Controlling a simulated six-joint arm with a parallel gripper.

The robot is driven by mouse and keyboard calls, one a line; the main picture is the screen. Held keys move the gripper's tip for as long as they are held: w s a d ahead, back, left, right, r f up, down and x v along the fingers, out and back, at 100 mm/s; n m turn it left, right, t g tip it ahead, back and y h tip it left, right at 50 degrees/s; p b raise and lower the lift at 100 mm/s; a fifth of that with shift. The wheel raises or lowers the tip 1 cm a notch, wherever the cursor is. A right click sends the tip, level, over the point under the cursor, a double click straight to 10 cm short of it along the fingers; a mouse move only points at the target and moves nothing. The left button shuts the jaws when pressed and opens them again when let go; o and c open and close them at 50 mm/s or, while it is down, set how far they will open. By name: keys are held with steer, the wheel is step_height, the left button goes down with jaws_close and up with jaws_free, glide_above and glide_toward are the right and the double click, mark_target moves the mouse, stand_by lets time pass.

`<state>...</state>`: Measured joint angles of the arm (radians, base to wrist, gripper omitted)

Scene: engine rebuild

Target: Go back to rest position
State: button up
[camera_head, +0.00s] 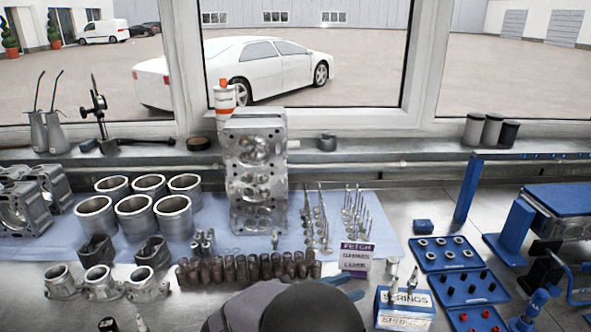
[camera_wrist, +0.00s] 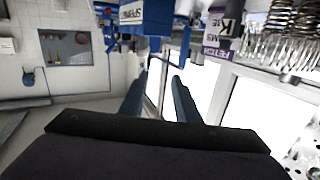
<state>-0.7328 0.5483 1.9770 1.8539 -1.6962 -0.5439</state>
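My gripper shows in the wrist view (camera_wrist: 159,79) with its two blue fingers apart and nothing held between them. In the head view my dark wrist covers the bottom middle, and blue finger parts show at its right, near the purple and white label card (camera_head: 357,257). The gripper is in front of the bench parts, and I see no contact with any of them. The wrist view is upside down, with the label card (camera_wrist: 222,30) and blue springs box (camera_wrist: 131,13) at its top.
A cylinder head (camera_head: 257,175) stands upright mid-bench on blue cloth, with cylinder liners (camera_head: 133,215) to its left and valves (camera_head: 325,225) to its right. The springs box (camera_head: 405,308) and blue trays (camera_head: 450,253) are at right.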

steer(key=w+a+n+t+y+p, duration=0.45)
steer(key=w+n+y, duration=0.55)
steer(key=y, duration=0.4)
steer(key=s+d+f+n+g+y, duration=0.1)
steer(key=s+f+g, duration=0.1)
steer(key=s, duration=0.4)
steer(key=s+d+f+n+g+y, duration=0.1)
steer(key=s+f+g, duration=0.2)
steer(key=s, duration=0.3)
steer(key=s+d+f+n+g+y, duration=0.1)
steer(key=s+f+n+g, duration=0.1)
steer(key=s, duration=0.4)
steer(key=shift+s+f+g, duration=0.15)
steer(key=shift+f+g, duration=0.6)
steer(key=shift+f, duration=0.15)
steer(key=s+d+f+g, duration=0.1)
steer(key=s+d, duration=0.1)
steer(key=s, duration=0.2)
steer(key=s+d+g+h, duration=0.1)
steer(key=s+d+g, duration=0.1)
steer(key=s, duration=0.3)
steer(key=shift+d+f, duration=0.35)
steer(key=shift+d, duration=0.05)
